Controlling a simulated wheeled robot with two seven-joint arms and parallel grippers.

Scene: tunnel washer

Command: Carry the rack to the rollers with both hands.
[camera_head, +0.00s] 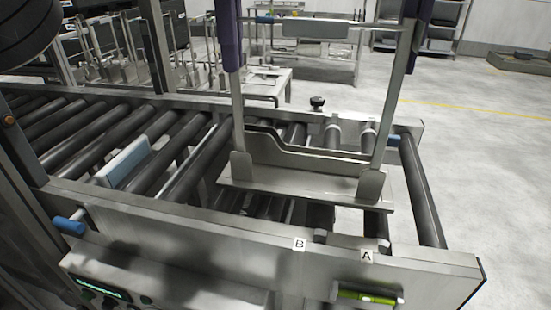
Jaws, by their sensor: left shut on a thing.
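The rack is a grey metal frame with a flat base plate (300,190), two tall uprights and a crossbar (318,30) near the top. It stands upright over the right end of the roller conveyor, between its side rails. I cannot tell whether its base touches the rollers (422,190). My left gripper (230,45), purple, is shut on the rack's left upright. My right gripper (414,14), also purple, is at the top of the right upright and partly cut off by the picture edge; its jaw state is not clear.
The front rail carries labels B (299,244) and A (367,256), with a green level vial (366,297) below. A pale blue block (126,160) lies among the left rollers. A black knob (317,103) stands at the back rail. Open floor (480,160) lies right.

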